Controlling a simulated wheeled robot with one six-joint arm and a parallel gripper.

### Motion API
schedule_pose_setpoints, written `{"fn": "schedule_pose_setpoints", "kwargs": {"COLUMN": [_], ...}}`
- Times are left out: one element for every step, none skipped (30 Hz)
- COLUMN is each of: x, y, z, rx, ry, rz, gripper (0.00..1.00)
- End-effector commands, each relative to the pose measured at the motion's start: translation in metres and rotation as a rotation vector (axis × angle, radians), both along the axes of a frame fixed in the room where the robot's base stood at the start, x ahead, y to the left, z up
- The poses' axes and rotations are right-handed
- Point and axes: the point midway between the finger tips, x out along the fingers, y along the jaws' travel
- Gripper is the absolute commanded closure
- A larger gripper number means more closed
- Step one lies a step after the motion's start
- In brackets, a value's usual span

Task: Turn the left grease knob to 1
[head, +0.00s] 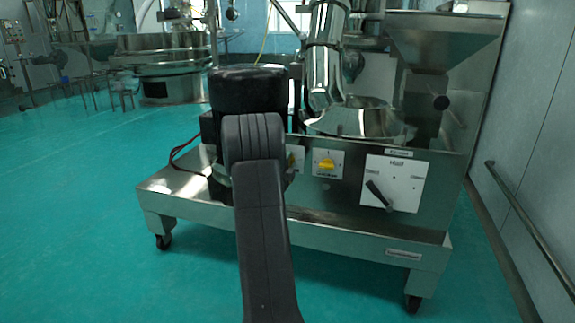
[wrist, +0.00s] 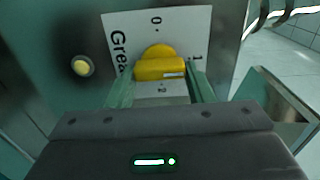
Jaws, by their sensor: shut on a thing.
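In the wrist view, a yellow knob (wrist: 160,69) with a raised bar sits on a white label plate (wrist: 128,25). The plate reads "Grea…", with 0 above the knob, 1 to its right and 2 below. The knob's bar lies about level across the picture, its right end toward the 1; I cannot tell which end is the pointer. My gripper (wrist: 161,76) is shut on the knob, one greenish finger at each end of the bar. In the head view my arm hides the gripper and most of the left plate (head: 296,154).
A second yellow knob (head: 326,165) sits just right on the same steel panel. Further right is a white plate with a black lever (head: 378,195). Open green floor (head: 80,220) lies left.

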Motion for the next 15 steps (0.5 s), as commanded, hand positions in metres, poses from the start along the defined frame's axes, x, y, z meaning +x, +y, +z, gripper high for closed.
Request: {"fn": "schedule_pose_setpoints", "kwargs": {"x": [-0.0001,-0.0001,-0.0001,-0.0001,-0.0001,-0.0001,-0.0001,-0.0001,-0.0001,-0.0001,-0.0001,-0.0001,-0.0002,-0.0002,-0.0002], "y": [-0.0007,-0.0007,-0.0007,-0.0007,-0.0007,-0.0007,-0.0007,-0.0007,-0.0007,-0.0007,-0.0007,-0.0007,-0.0008,-0.0008,-0.0008], "z": [-0.0006,-0.0006,-0.0007,-0.0007,-0.0007,-0.0008,-0.0008,-0.0008,-0.0008,-0.0008,-0.0008,-0.0008,-0.0009,-0.0009,-0.0009], "rx": [0.005,0.008,0.011,0.012,0.013,0.014,0.014,0.014,0.014,0.013,0.013,0.013,0.013,0.013,0.013], "ry": [-0.001,-0.002,-0.002,-0.003,-0.003,-0.003,-0.003,-0.003,-0.003,-0.003,-0.003,-0.003,-0.003,-0.003,-0.003], "rz": [-0.001,-0.001,-0.001,-0.001,-0.001,-0.001,-0.001,-0.001,-0.001,-0.001,-0.001,-0.001,-0.001,-0.001,-0.001], "gripper": [0.76,0.76,0.76,0.76,0.76,0.76,0.76,0.76,0.76,0.76,0.76,0.76,0.76,0.76,0.47]}}
